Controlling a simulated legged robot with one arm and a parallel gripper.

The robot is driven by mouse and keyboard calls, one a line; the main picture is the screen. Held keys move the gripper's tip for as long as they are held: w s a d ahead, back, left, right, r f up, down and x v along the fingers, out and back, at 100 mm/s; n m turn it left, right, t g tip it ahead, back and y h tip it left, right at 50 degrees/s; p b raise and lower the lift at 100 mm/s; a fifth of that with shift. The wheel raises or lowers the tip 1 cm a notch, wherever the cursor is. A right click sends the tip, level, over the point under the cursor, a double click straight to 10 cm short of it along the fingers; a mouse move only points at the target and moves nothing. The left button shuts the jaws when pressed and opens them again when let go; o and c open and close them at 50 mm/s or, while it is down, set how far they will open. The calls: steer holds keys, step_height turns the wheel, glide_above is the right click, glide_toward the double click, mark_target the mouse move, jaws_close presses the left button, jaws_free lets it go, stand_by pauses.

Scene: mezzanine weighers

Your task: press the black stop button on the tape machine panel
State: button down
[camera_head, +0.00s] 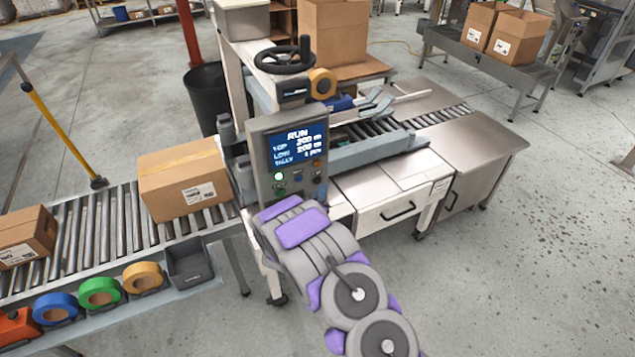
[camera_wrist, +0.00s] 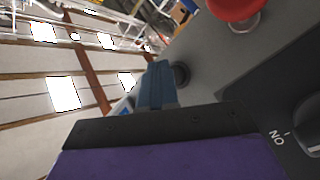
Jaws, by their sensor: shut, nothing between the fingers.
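The tape machine panel (camera_head: 258,152) is a grey upright box with a lit screen (camera_head: 297,146) reading RUN. A lit green button (camera_head: 279,176) and several small controls sit below the screen. In the wrist view, a round black button (camera_wrist: 181,74) stands out from the grey panel face. My gripper (camera_wrist: 159,72) is shut and empty, its blue-grey fingertips just left of that button. I cannot tell whether they touch it.
A red round control (camera_wrist: 236,8) is at the top of the wrist view. A carton (camera_head: 172,180) sits on the roller conveyor (camera_head: 112,222) left of the panel. A handwheel (camera_head: 284,58) is above the panel.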

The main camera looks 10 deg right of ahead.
steer(key=shift+w+a, duration=0.25)
steer(key=shift+w, duration=0.5)
stand_by(0.9)
steer(key=shift+s, duration=0.1)
steer(key=shift+s+d+r+p, duration=0.1)
steer(key=shift+s+d+p, duration=0.1)
steer(key=shift+s, duration=0.15)
steer(key=shift+s+d+p, duration=0.1)
steer(key=shift+s+p, duration=0.1)
steer(key=shift+s, duration=0.15)
steer(key=s, duration=0.1)
steer(key=s+d, duration=0.1)
steer(key=s, duration=0.2)
steer(key=shift+s+d, duration=0.25)
steer(key=shift+s, duration=0.15)
steer(key=shift+w, duration=0.1)
stand_by(0.7)
